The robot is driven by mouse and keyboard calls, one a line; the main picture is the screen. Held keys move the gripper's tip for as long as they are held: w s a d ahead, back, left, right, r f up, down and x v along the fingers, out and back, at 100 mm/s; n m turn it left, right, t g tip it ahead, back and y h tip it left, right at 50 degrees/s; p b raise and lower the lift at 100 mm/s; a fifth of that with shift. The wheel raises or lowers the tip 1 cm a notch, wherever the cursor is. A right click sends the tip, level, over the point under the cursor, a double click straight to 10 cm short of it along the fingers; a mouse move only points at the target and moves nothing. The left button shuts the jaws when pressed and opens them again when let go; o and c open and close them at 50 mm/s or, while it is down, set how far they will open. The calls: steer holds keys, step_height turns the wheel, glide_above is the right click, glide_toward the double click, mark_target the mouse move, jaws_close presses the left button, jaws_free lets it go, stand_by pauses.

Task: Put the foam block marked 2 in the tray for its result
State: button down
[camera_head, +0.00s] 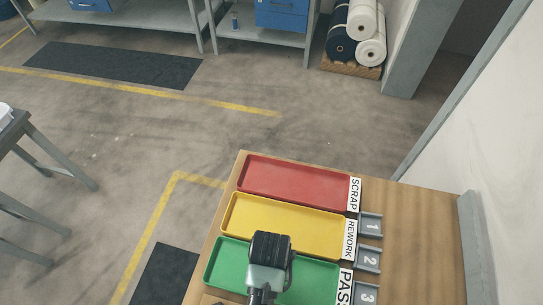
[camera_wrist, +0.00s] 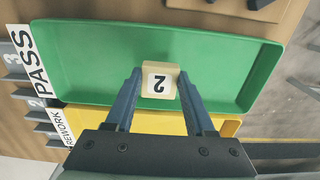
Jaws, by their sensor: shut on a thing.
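In the wrist view my gripper (camera_wrist: 159,76) is shut on a pale foam block (camera_wrist: 171,68) with a black 2 on its white label. The block is over the floor of the green tray (camera_wrist: 75,62), which bears the PASS label (camera_wrist: 36,58). I cannot tell whether the block touches the tray. In the head view my gripper (camera_head: 268,262) is above the green tray (camera_head: 224,262) and hides the block. The yellow REWORK tray (camera_head: 292,222) and the red SCRAP tray (camera_head: 290,182) lie beyond it; both look empty.
Grey holders numbered 1 (camera_head: 371,226), 2 (camera_head: 370,260) and 3 (camera_head: 367,293) stand right of the labels on the wooden table (camera_head: 425,235). The table is bare to their right. A wall (camera_head: 505,150) runs along the right side.

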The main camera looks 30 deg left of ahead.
steer(key=shift+f, duration=1.6)
steer(key=shift+f, duration=0.1)
steer(key=shift+c, duration=1.3)
jaws_free()
step_height(320, 180, up, 12)
steer(key=shift+r, duration=0.2)
